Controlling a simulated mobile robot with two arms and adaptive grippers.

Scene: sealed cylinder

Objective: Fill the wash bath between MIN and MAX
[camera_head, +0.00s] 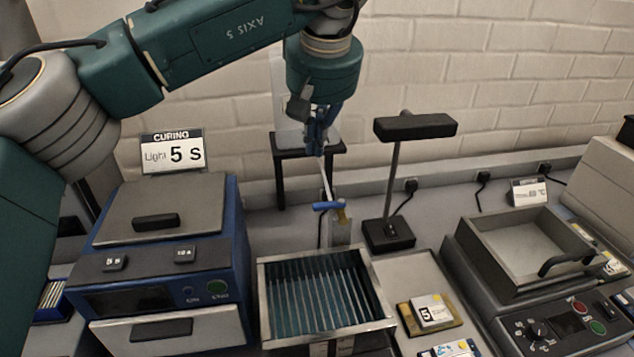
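An open steel bath (381,288) with a row of teal ribs or slots inside stands at the front middle. I take it for the wash bath; MIN and MAX marks cannot be read, and I cannot tell whether it holds liquid. Behind it stands a tap with a blue lever (326,206) and a small brass-coloured part. My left gripper (321,145) points down above and behind the bath, over the tap. A thin pale rod runs between the gripper and the lever; whether they touch is unclear. Its fingers look close together and small. My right gripper is out of view.
A black lamp (414,127) stands behind right of the bath.

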